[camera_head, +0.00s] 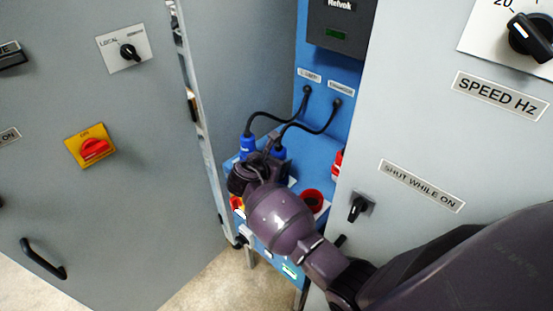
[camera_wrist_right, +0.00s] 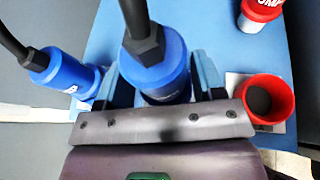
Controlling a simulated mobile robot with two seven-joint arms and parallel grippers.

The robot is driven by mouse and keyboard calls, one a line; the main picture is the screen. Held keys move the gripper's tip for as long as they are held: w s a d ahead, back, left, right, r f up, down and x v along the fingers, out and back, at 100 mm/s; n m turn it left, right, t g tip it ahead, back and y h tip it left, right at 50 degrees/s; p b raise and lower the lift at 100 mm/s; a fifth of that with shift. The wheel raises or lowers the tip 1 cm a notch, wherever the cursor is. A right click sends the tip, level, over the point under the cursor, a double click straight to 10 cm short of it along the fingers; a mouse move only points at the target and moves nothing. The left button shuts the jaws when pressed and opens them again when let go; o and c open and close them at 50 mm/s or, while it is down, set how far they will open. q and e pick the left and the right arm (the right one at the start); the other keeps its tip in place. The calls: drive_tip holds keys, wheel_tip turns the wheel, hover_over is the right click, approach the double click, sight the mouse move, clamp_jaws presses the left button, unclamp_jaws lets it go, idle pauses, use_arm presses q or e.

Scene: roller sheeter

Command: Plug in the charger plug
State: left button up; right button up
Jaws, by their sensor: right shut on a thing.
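Two blue plugs with black cables are inside the blue bay. The right-hand plug (camera_head: 279,152) is between the fingers of my right gripper (camera_wrist_right: 158,88), which is shut on it; it fills the middle of the wrist view (camera_wrist_right: 157,72). The other blue plug (camera_head: 247,145) is just to its left, also in the wrist view (camera_wrist_right: 62,72), outside the fingers. The front end of the held plug is hidden, so I cannot tell whether it sits in a socket. I cannot read which cable label says charger. My left gripper is not in view.
A red round socket (camera_wrist_right: 267,100) lies right of the gripper, with a red plug (camera_wrist_right: 262,10) behind it. The open grey door (camera_head: 150,190) bounds the bay at left; the grey panel (camera_head: 420,130) bounds it at right. Both black cables (camera_head: 320,128) run to the back wall.

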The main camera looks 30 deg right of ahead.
drive_tip(key=shift+f+b, duration=0.55)
drive_tip(key=shift+f, duration=0.7)
drive_tip(key=o, duration=1.1)
drive_tip(key=shift+o, duration=0.2)
drive_tip(key=v, duration=1)
drive_tip(key=shift+s+a, duration=0.2)
drive_tip(key=shift+a, duration=0.1)
